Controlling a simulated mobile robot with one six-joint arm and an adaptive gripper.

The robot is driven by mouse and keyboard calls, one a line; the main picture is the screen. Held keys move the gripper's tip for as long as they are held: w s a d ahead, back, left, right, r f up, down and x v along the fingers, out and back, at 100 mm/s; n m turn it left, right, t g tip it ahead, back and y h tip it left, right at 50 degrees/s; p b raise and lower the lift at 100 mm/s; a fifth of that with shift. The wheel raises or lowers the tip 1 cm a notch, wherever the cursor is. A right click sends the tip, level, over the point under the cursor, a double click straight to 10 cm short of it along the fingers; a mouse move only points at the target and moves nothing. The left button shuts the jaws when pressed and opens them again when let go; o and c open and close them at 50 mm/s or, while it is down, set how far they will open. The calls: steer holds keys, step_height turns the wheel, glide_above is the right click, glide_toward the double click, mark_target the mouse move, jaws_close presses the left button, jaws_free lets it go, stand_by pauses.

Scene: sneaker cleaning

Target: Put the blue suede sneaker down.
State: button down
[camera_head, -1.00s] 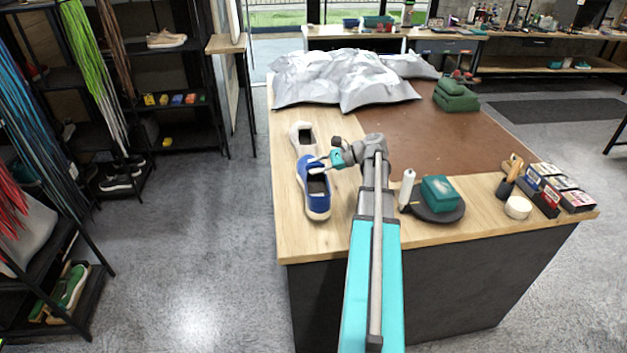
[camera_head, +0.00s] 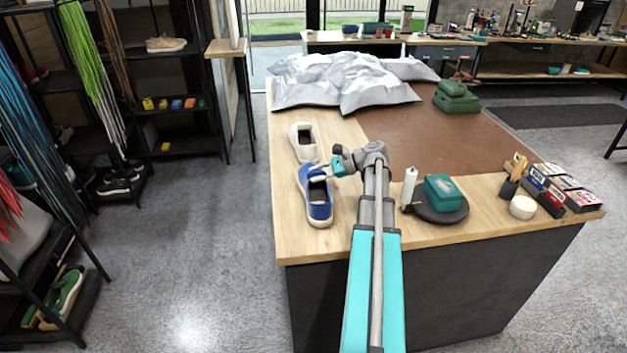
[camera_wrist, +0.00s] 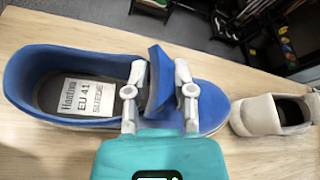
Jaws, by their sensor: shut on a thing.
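My gripper (camera_head: 324,170) is at the sneaker's upper part. In the wrist view my gripper (camera_wrist: 158,92) is shut on the raised blue tongue of the sneaker (camera_wrist: 30,70). A label reading EU 41 lies inside the shoe. The sneaker looks level and at or very near the tabletop; I cannot tell whether its sole touches.
A beige shoe (camera_head: 303,143) stands just behind the blue sneaker. Grey crumpled sheeting (camera_head: 345,82) covers the back. Bare wood lies left and front.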

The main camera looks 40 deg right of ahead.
steer(key=shift+c, duration=2.3)
jaws_free()
steer(key=p+v, duration=0.2)
steer(key=v, duration=0.5)
steer(key=shift+s+d+p, duration=0.2)
steer(key=shift+p, duration=0.15)
